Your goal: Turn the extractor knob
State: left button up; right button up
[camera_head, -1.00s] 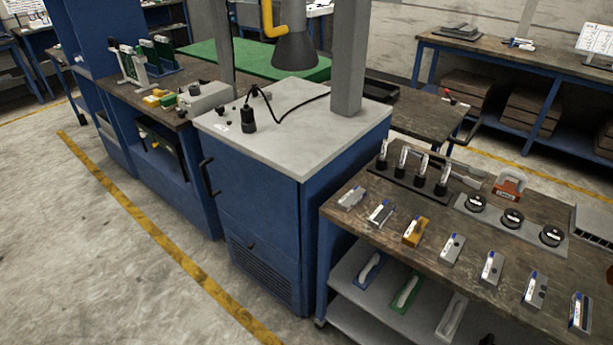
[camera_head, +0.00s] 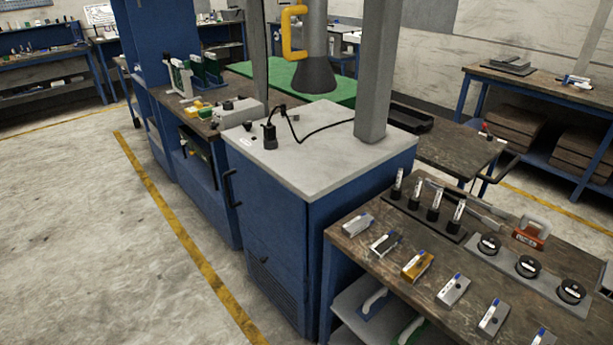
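The extractor hood (camera_head: 314,76), a dark cone under a grey pipe with a yellow handle (camera_head: 291,32), hangs beyond a blue cabinet (camera_head: 270,225) with a light grey top (camera_head: 320,165). A black plug-like piece (camera_head: 269,132) with a black cable stands on that top. A small dark knob-like part (camera_head: 248,126) sits near the top's left edge. I cannot tell for sure which part is the extractor knob. Neither of my grippers is in view.
A wooden bench (camera_head: 375,262) with several tools and round black pieces stands at the right. A workbench (camera_head: 228,105) with a green mat (camera_head: 335,92) lies behind the cabinet. Open floor with a yellow line (camera_head: 185,240) is at the left.

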aim_at(247, 125)
jog(key=i+j+z, duration=0.15)
jog(key=i+j, duration=0.15)
jog(key=i+j+z, duration=0.2)
jog(key=j, duration=0.25)
jog(key=i+j+z, duration=0.15)
jog(key=i+j, duration=0.2)
jog(key=j, duration=0.1)
